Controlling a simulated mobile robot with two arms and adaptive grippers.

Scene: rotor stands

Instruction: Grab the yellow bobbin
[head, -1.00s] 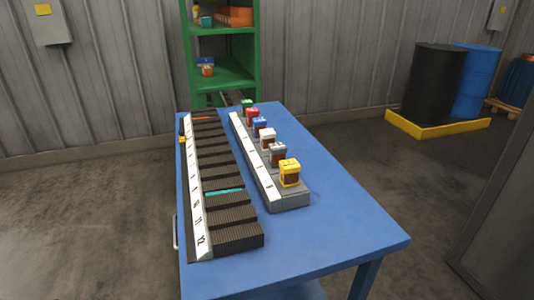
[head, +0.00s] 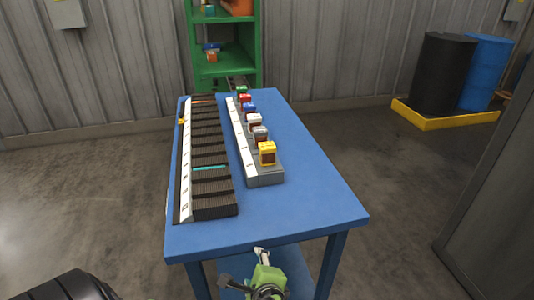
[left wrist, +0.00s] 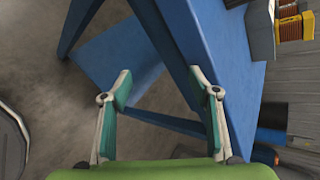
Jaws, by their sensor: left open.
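The yellow bobbin (head: 267,153), with a brown winding, stands upright at the near end of the grey rotor stand (head: 265,180) on the blue table. In the left wrist view the yellow bobbin (left wrist: 298,28) shows at the top right edge, well off to the side of the fingers. My left gripper (head: 261,254) is at the table's near edge, low, in front of the bobbin and apart from it. In the left wrist view my left gripper (left wrist: 160,75) is open, with nothing between its fingers. My right gripper is not in view.
Behind the yellow bobbin, grey, white, blue, red and green bobbins stand in a row. A long dark stepped rack (head: 210,165) lies to the left. The blue table (head: 315,200) is clear on the right. A green shelf (head: 228,70) stands behind.

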